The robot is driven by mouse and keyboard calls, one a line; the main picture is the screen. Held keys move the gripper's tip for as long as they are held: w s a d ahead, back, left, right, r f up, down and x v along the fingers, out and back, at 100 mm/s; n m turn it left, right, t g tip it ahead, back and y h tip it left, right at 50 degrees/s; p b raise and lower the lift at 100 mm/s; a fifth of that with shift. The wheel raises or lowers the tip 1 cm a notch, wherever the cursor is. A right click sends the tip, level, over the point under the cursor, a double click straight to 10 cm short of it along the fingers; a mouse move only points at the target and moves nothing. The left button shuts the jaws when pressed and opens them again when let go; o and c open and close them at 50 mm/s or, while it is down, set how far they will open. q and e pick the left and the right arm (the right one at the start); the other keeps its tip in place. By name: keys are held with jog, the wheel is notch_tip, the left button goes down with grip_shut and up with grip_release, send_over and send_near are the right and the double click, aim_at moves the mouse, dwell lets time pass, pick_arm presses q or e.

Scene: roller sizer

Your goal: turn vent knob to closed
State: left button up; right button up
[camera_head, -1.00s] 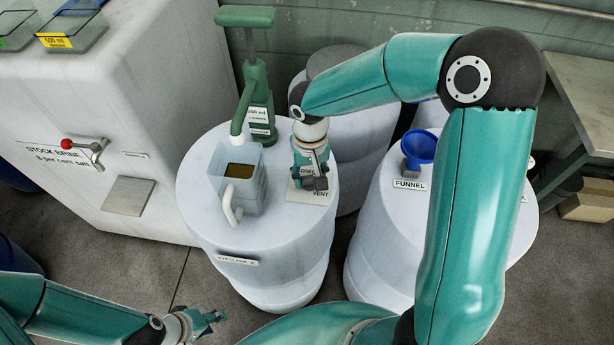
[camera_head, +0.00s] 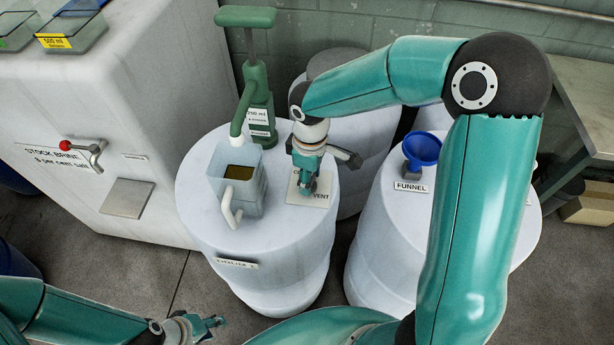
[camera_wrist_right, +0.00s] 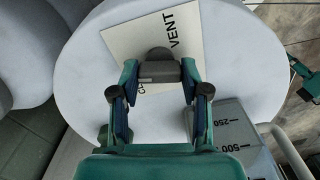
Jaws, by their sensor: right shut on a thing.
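The vent knob (camera_wrist_right: 158,64) is dark grey and stands on a pale plate (camera_head: 322,201) lettered VENT, on top of a white barrel. My right gripper (camera_wrist_right: 160,70) has its fingers shut on the knob's two sides in the right wrist view. In the head view, my right gripper (camera_head: 304,184) comes down over the plate and hides the knob. Part of the plate's other lettering is covered, so the knob's setting cannot be read. My left gripper (camera_head: 214,324) is low at the left, away from the barrel, empty and with its fingers apart.
A jug (camera_head: 237,178) with amber liquid stands on the same barrel, close left of my right gripper. A green pump (camera_head: 256,95) rises behind it. A blue funnel (camera_head: 421,147) sits on the right barrel. A white tank (camera_head: 125,110) fills the left.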

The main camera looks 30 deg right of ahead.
jog(key=shift+w+r+n, duration=0.15)
jog(key=shift+w+n, duration=0.1)
jog(key=shift+n, duration=1.05)
jog(key=o, duration=1)
jog(key=shift+o, duration=0.7)
jog(key=shift+s, duration=0.1)
notch_tip(320, 180, up, 12)
